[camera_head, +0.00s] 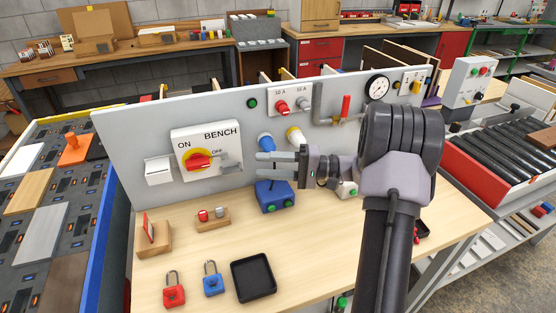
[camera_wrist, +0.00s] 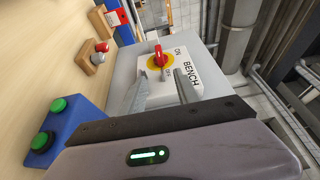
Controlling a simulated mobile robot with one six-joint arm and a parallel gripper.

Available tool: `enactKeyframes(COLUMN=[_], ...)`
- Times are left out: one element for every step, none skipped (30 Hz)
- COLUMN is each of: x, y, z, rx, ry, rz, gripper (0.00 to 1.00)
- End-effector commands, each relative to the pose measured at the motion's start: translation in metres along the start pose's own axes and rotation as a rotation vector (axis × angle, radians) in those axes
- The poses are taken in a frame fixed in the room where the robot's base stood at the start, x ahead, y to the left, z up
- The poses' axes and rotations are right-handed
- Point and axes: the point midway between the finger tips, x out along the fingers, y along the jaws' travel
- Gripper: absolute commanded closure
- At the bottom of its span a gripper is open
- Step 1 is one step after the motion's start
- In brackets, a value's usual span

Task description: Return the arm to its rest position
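My gripper (camera_head: 262,163) is held above the workbench in front of the upright grey panel (camera_head: 130,150), its fingers pointing left. In the wrist view its two fingers (camera_wrist: 162,88) are apart with nothing between them. The BENCH switch plate (camera_head: 210,138) is on the panel, left of and apart from the fingertips. Its red handle on a yellow disc (camera_head: 198,160) lies roughly level. The switch also shows beyond the fingers in the wrist view (camera_wrist: 158,58). My arm hides part of the panel and the bench's right side.
A blue box with green buttons (camera_head: 272,196) stands just below my gripper. Red padlock (camera_head: 174,291), blue padlock (camera_head: 212,280) and black tray (camera_head: 253,277) lie near the bench front. A wooden block with red and grey knobs (camera_head: 212,219) stands behind them. Blue and yellow plugs project from the panel.

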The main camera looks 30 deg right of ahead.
Motion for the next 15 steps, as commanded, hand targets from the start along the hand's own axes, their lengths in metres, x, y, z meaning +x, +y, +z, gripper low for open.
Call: enactKeyframes(x=[-0.010, -0.015, -0.021, -0.024, -0.027, -0.029, -0.030, -0.031, -0.031, -0.031, -0.031, -0.031, -0.031, -0.031, -0.031], y=[-0.002, -0.002, -0.002, -0.001, -0.001, 0.000, 0.000, 0.000, 0.001, 0.001, 0.001, 0.001, 0.001, 0.001, 0.001], z=[-0.001, -0.001, -0.001, 0.000, 0.000, 0.000, 0.000, 0.000, 0.000, 0.000, 0.000, 0.000, 0.000, 0.000, 0.000], rx=[0.002, 0.001, 0.000, 0.001, 0.001, 0.001, 0.001, 0.001, 0.001, 0.001, 0.001, 0.001, 0.001, 0.001, 0.001], ry=[0.003, 0.001, 0.001, 0.001, 0.001, 0.000, 0.000, -0.001, -0.001, -0.001, -0.001, -0.001, -0.001, -0.001, -0.001], rz=[-0.001, 0.000, -0.001, 0.000, 0.000, 0.000, 0.000, 0.000, 0.000, 0.000, 0.000, 0.000, 0.000, 0.000, 0.000], gripper=[0.62, 0.62, 0.62, 0.62, 0.62, 0.62, 0.62, 0.62, 0.62, 0.62, 0.62, 0.62, 0.62, 0.62, 0.62])
